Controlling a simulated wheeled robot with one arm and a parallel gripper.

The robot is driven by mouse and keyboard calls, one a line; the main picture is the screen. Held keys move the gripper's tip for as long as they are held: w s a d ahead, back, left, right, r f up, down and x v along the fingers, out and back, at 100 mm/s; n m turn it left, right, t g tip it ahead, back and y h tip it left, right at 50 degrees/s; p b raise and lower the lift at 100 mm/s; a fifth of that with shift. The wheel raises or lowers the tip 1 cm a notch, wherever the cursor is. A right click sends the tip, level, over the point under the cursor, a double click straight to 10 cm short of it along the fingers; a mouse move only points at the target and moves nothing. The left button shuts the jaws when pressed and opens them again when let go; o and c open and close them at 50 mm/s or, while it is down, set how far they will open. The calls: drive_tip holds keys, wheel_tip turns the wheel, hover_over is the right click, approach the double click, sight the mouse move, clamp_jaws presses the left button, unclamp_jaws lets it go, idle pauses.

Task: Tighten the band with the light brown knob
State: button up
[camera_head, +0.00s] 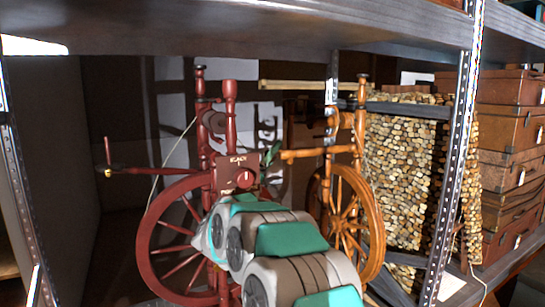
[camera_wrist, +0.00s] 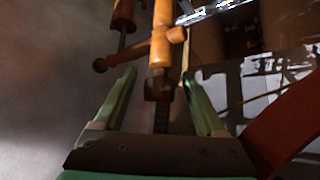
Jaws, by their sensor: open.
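A light brown wooden spinning wheel (camera_head: 347,225) stands behind my arm in the head view, with a rod end (camera_head: 287,154) pointing left. In the wrist view, light brown turned wood (camera_wrist: 161,48) rises beyond my gripper (camera_wrist: 158,76), with a small round end (camera_wrist: 100,65) at left and a stub (camera_wrist: 178,34) at right. I cannot tell which is the band's knob. My green fingers are spread apart, with a dark block (camera_wrist: 158,88) visible between them; contact is unclear.
A dark red spinning wheel (camera_head: 180,240) stands left, close beside my arm, with a lettered plate (camera_head: 238,172). A metal shelf (camera_head: 240,35) spans above, and its upright (camera_head: 460,150) stands right. Stacked logs (camera_head: 405,150) and brown cases (camera_head: 512,150) fill the right side.

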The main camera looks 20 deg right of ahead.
drive_tip(key=v, duration=0.7)
drive_tip(key=shift+s+a+f, duration=0.2)
drive_tip(key=shift+a, duration=0.1)
